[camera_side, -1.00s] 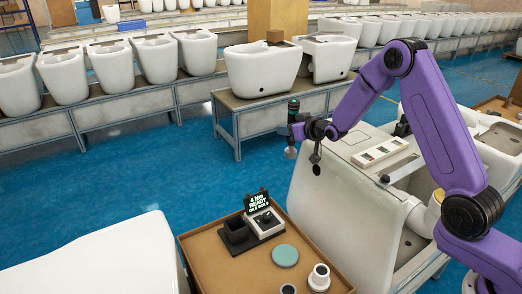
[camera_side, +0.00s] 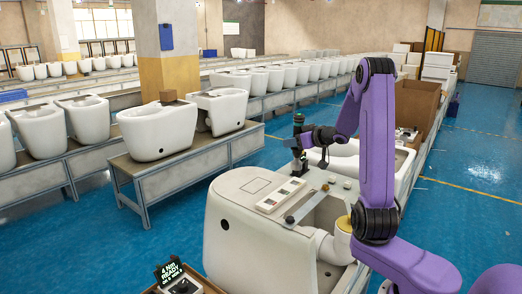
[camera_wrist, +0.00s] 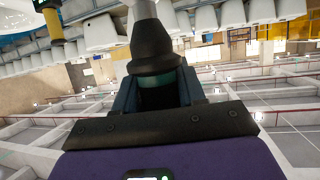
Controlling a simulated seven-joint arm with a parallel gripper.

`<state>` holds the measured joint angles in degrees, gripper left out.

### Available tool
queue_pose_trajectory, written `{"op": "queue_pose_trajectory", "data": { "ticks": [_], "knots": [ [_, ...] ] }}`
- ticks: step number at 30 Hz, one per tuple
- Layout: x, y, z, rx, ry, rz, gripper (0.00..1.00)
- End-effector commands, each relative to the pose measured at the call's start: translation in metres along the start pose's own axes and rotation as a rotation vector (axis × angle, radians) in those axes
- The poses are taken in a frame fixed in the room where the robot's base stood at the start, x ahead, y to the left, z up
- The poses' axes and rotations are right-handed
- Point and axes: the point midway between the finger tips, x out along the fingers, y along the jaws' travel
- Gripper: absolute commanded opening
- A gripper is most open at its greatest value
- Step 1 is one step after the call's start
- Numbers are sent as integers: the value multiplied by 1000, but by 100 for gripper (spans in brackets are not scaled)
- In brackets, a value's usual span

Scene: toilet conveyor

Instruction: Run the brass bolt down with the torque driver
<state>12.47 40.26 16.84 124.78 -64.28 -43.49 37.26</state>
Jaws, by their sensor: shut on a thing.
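My gripper (camera_side: 299,138) is shut on the torque driver, a dark upright tool with a green band near its top (camera_side: 298,118). In the wrist view the driver (camera_wrist: 153,48) sits between the fingers, with a dark flared collar, a green body below it and a pale part above. In the side view the driver hangs upright at the far side of the white toilet (camera_side: 238,222), beyond the tray on its top. Its lower tip is small, and I cannot tell whether it touches anything. I cannot make out the brass bolt for certain.
A pale tray (camera_side: 281,195) and a metal bar (camera_side: 303,206) lie on the toilet top. A lit display (camera_side: 172,272) reads 4 Nm READY at the bottom edge. Another white toilet (camera_side: 375,160) stands behind. Blue floor (camera_side: 180,235) is clear at left.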

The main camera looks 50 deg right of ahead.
Motion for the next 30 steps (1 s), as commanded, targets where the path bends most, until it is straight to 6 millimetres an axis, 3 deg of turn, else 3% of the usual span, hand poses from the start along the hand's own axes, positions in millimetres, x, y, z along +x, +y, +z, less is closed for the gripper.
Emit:
{"op": "queue_pose_trajectory", "data": {
  "ticks": [1, 6, 12, 30],
  "knots": [
    [-15, 17, 1, 8, 5, 25, 0],
    [-54, 50, 11, 28, 5, 73, 0],
    [-78, 67, 19, 40, 4, 103, 0],
    [-81, 70, 24, 46, 1, 107, 0]
  ]
}}
